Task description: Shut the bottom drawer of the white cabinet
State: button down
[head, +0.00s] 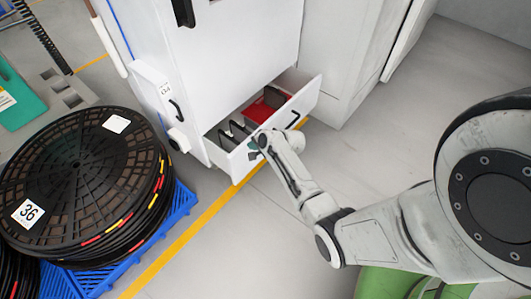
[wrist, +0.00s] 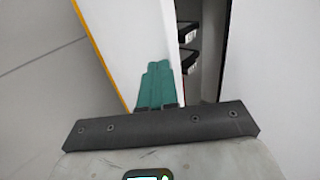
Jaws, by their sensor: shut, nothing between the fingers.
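The white cabinet (head: 230,50) stands at the top middle of the head view. Its bottom drawer (head: 303,102) is pulled out, with a red thing (head: 262,106) and dark items inside. A black handle (head: 293,119) is on the drawer front. My gripper (head: 257,145) is at the drawer front's near-left end, left of the handle. In the wrist view its teal fingers (wrist: 156,84) are together with nothing between them, over the white drawer front (wrist: 125,40). I cannot tell whether they touch it.
A black reel stack (head: 80,170) on a blue pallet (head: 182,208) stands to the left. A yellow floor line (head: 185,240) runs below the drawer. Another white cabinet (head: 340,55) is at the right. The grey floor right of the drawer is clear.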

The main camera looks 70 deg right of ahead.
jog(key=w+d+b, duration=0.1)
jog(key=w+b, duration=0.1)
jog(key=w, duration=0.3)
jog(key=w+d+b, duration=0.2)
jog(key=w, duration=0.3)
jog(key=w+d+b, duration=0.1)
jog(key=w+b, duration=0.1)
jog(key=w, duration=0.2)
jog(key=shift+w+d+f, duration=0.1)
jog(key=shift+w+d, duration=0.05)
jog(key=shift+w, duration=0.25)
jog(key=shift+w+r+b, duration=0.2)
jog(key=shift+w+b, duration=0.05)
jog(key=shift+b, duration=0.15)
